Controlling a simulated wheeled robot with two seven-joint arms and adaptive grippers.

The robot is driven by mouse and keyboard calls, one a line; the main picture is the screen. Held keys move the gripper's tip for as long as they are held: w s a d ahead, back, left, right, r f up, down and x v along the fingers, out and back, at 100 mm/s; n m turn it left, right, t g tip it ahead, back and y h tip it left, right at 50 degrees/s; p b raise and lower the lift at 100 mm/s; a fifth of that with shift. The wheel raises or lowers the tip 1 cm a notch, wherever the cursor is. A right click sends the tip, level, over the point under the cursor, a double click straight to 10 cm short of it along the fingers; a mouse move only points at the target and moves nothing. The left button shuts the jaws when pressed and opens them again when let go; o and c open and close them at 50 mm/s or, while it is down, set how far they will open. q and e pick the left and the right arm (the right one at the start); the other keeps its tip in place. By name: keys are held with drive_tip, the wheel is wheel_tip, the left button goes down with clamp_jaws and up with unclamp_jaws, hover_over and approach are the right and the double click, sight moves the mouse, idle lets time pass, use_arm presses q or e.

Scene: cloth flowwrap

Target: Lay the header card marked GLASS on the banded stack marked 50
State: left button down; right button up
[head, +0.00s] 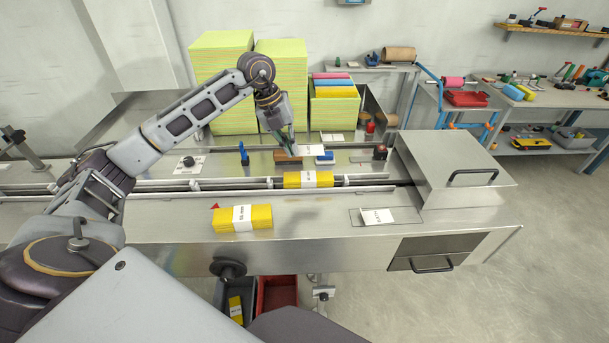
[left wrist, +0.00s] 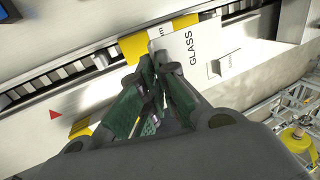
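My left gripper (head: 291,150) is shut on the edge of a white card (head: 311,150), held in the air. In the left wrist view the card (left wrist: 192,48) reads GLASS and sticks out to the right of the closed fingertips (left wrist: 151,62). A yellow stack with a white band (head: 294,180) lies in the conveyor channel. In the wrist view this stack (left wrist: 132,46) shows partly behind the card, with only "m" readable on its band. Another yellow banded stack (head: 258,217) lies on the front deck; I cannot read its number surely. My right gripper is not in view.
Another white card (head: 378,216) lies in an outlined area on the front deck. A steel housing (head: 455,160) with a handle stands at the right. Tall yellow-green piles (head: 222,85) stand at the back. Grey and red bins (head: 277,292) sit below the front edge.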

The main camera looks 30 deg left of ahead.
use_arm(q)
drive_tip(key=p, duration=0.1)
hover_over(295, 179)
drive_tip(key=shift+s+a+f, duration=0.1)
drive_tip(key=shift+a+f, duration=0.05)
drive_tip(key=shift+f, duration=0.9)
drive_tip(key=shift+s+a+f, duration=0.1)
drive_tip(key=shift+a+f, duration=0.05)
drive_tip(key=shift+f, duration=0.85)
drive_tip(key=shift+a+f, duration=0.15)
drive_tip(key=shift+f, duration=0.9)
drive_tip(key=shift+f, duration=0.1)
drive_tip(key=shift+f, duration=0.2)
drive_tip(key=shift+f+p, duration=0.35)
drive_tip(key=shift+f, duration=1.2)
drive_tip(key=shift+f, duration=0.1)
drive_tip(key=c, duration=2.1)
unclamp_jaws()
drive_tip(key=o, duration=0.5)
drive_tip(key=shift+c, duration=0.2)
